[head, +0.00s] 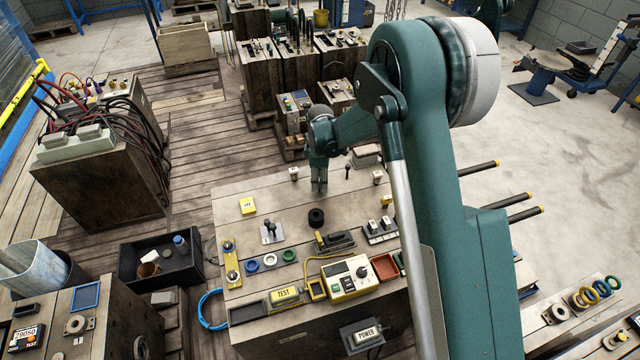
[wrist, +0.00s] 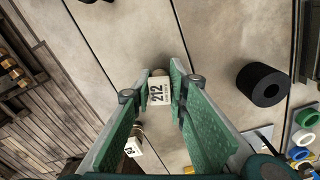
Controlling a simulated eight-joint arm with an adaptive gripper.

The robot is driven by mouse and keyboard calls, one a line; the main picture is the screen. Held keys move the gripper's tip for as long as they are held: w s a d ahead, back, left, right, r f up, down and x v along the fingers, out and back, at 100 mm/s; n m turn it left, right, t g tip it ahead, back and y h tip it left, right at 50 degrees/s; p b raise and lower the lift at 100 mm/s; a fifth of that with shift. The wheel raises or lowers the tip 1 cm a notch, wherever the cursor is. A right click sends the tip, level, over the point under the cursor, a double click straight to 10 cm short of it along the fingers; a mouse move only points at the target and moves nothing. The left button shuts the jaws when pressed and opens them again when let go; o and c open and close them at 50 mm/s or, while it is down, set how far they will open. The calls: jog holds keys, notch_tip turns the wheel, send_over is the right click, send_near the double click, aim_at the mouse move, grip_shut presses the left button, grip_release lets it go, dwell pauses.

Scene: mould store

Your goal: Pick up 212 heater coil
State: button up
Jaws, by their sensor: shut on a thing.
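The 212 heater coil shows in the wrist view as a small piece with a white tag (wrist: 159,91) reading 212. It sits between the fingertips of my gripper (wrist: 161,84), which is shut on it. In the head view my gripper (head: 319,188) points down at the back part of the wooden bench top (head: 225,195); the coil is hidden there by the fingers. I cannot tell whether the coil touches the bench. A second tagged piece (wrist: 133,147) stands apart from the fingers, and also shows left of my gripper in the head view (head: 294,173).
A black ring (head: 316,217) stands just in front of my gripper. Another small tagged piece (head: 378,177) stands to the right.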

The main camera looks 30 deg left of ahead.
jog(key=shift+r+p, duration=0.65)
jog(key=shift+r, duration=4.3)
